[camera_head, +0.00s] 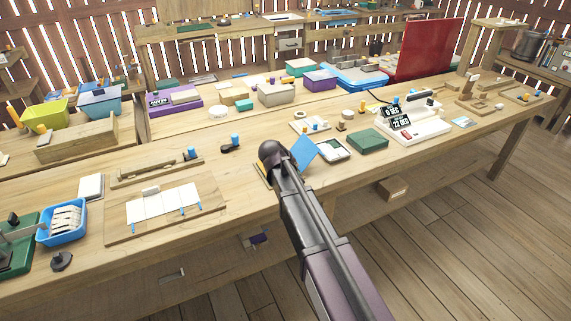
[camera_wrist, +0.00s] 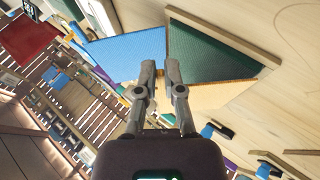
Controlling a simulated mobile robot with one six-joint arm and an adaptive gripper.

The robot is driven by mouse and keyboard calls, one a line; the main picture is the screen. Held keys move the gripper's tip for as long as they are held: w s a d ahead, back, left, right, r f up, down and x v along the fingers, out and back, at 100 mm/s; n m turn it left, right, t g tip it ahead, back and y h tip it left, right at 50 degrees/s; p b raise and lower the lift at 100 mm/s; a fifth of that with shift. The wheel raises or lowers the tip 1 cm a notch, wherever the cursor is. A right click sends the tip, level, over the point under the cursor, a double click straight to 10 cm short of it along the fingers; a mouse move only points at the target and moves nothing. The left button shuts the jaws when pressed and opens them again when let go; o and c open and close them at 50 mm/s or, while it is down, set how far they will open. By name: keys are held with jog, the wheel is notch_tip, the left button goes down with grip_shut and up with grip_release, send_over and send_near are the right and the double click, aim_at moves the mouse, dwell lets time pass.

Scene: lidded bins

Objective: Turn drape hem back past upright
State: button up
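A blue panel, which I take to be the drape, stands raised and tilted beside my gripper (camera_head: 267,150) in the head view (camera_head: 304,152). In the wrist view the blue panel (camera_wrist: 120,52) lies left of a dark green panel (camera_wrist: 205,48), with a tan strip (camera_wrist: 215,95) below. My gripper (camera_wrist: 160,68) has its fingers close together with a narrow gap, at the blue panel's right edge. The left finger overlaps the blue side and the right one the green side. I cannot tell whether they clamp the hem. The head view hides the fingertips.
A white-topped tray (camera_head: 334,150) and a green box (camera_head: 368,140) stand just right of the blue panel. A white device with displays (camera_head: 415,127) is farther right. A blue peg on a dark base (camera_head: 232,143) stands to the left. The bench's front edge runs below my arm.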

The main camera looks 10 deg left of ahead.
jog(key=o, duration=0.5)
jog(key=shift+c, duration=0.2)
jog(key=shift+s, duration=0.15)
jog(key=shift+s+d+r+p, duration=0.25)
jog(key=shift+s+d, duration=0.05)
jog(key=shift+s, duration=0.4)
jog(key=shift+s+d+r+p, duration=0.2)
jog(key=shift+s+d+p, duration=0.05)
jog(key=shift+s, duration=0.45)
jog(key=shift+s+d+r+p, duration=0.25)
jog(key=shift+s+d, duration=0.05)
jog(key=shift+s, duration=0.4)
jog(key=shift+r, duration=0.1)
jog(key=shift+s+d+r+p, duration=0.3)
jog(key=shift+s+r+p, duration=0.1)
jog(key=shift+r+p, duration=0.25)
jog(key=shift+s+d+r+p, duration=0.25)
jog(key=shift+s+r+p, duration=0.2)
jog(key=shift+r+p, duration=0.25)
jog(key=shift+s+d+r+p, duration=0.3)
jog(key=shift+s+r+p, duration=0.1)
jog(key=shift+r+p, duration=0.25)
jog(key=shift+f, duration=0.1)
